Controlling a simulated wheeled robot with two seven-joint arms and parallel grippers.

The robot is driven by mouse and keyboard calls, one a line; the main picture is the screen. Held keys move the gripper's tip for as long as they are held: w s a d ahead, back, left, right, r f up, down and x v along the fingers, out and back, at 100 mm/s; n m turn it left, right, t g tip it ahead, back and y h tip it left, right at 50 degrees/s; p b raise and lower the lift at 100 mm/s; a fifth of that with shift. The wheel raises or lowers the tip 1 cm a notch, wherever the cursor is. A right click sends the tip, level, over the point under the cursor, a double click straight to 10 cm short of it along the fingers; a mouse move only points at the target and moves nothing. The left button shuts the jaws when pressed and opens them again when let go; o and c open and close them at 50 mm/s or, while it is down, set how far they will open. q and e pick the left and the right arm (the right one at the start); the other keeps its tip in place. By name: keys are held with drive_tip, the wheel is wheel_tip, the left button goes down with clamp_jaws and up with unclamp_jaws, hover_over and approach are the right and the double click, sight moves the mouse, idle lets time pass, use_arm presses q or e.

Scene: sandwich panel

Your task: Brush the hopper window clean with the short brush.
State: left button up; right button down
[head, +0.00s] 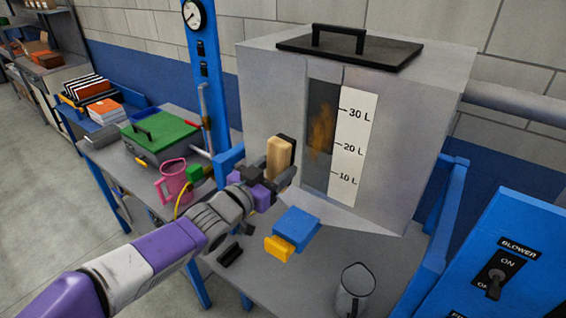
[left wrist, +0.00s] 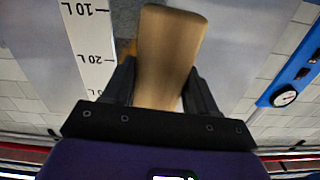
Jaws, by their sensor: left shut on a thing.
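The grey hopper (head: 275,85) stands on the table with a dark upright window (head: 318,172) in its front. A brown dusty smear (head: 321,130) covers the upper and middle part of the window. My left gripper (head: 275,178) is shut on the short brush (head: 279,158), which has a tan wooden body and a dark side facing the hopper. The brush is upright just left of the window; I cannot tell whether it touches the hopper. In the left wrist view the brush (left wrist: 168,55) sits between the fingers and hides most of the window. My right gripper is not in view.
A white litre scale (head: 353,150) is right of the window. A blue and yellow object (head: 295,229), a small black object (head: 230,255) and a grey jug (head: 353,291) stand on the table (head: 310,290). A pink jug (head: 173,180) is at left, a blue BLOWER switch panel (head: 520,255) at right.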

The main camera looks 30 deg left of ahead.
sight(304, 147)
use_arm(q)
drive_tip(key=w, duration=0.2)
drive_tip(key=shift+w+d+f+b, duration=0.1)
drive_tip(key=shift+w+f+b, duration=0.05)
drive_tip(key=shift+w+b, duration=0.2)
drive_tip(key=shift+w+d, duration=0.15)
drive_tip(key=shift+w, duration=1.2)
drive_tip(key=shift+w+b, duration=0.4)
drive_tip(key=shift+w, duration=0.6)
drive_tip(key=shift+d, duration=0.1)
